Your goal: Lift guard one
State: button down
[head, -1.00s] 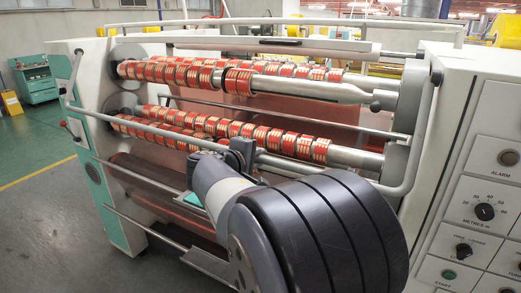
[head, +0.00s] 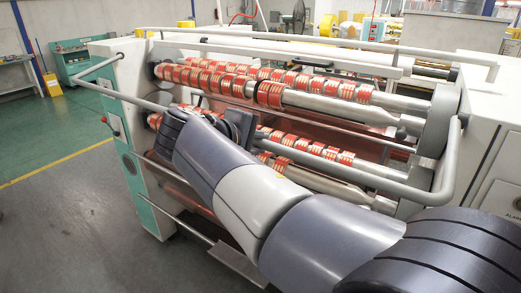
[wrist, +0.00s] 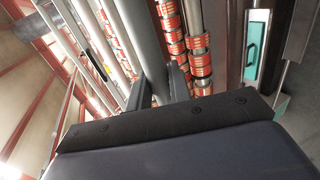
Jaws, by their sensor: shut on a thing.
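Guard one, a grey tubular bar (head: 340,171), runs along the front of the slitting machine and bends back at both ends to the side housings. It stands out in front of the reel shafts. My gripper (head: 239,128) is shut on this bar left of its middle, partly hidden by my arm. In the wrist view the gripper fingers (wrist: 160,86) straddle a grey tube (wrist: 146,52). My arm covers part of the bar to the left of the grip.
Two shafts with red tape reels (head: 205,79) lie behind the bar. A white upper rail (head: 320,40) spans the top. A control cabinet (head: 490,125) stands close on the right. The floor (head: 60,210) at left is clear.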

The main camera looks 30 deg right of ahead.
notch_tip(320, 180, up, 10)
jog(key=y+p, duration=0.1)
jog(key=g+y+p, duration=0.1)
jog(key=shift+d+r+y+p, duration=0.1)
jog(key=shift+r+y+p, duration=0.2)
jog(key=shift+y, duration=0.1)
jog(key=shift+w+d+r+g+y, duration=0.15)
jog(key=shift+r+y, duration=0.1)
jog(key=shift+r, duration=0.2)
jog(key=shift+s+d+r+g+y, duration=0.1)
jog(key=shift+r+y, duration=0.1)
jog(key=shift+r, duration=0.3)
jog(key=shift+w+d+r+g+y, duration=0.15)
jog(key=shift+r+y, duration=0.1)
jog(key=shift+r, duration=0.2)
jog(key=c, duration=1.4)
grip_release()
jog(key=shift+d, duration=0.1)
jog(key=shift+o, duration=0.4)
jog(key=shift+r, duration=0.1)
jog(key=v, duration=1.1)
jog(key=shift+f, duration=0.2)
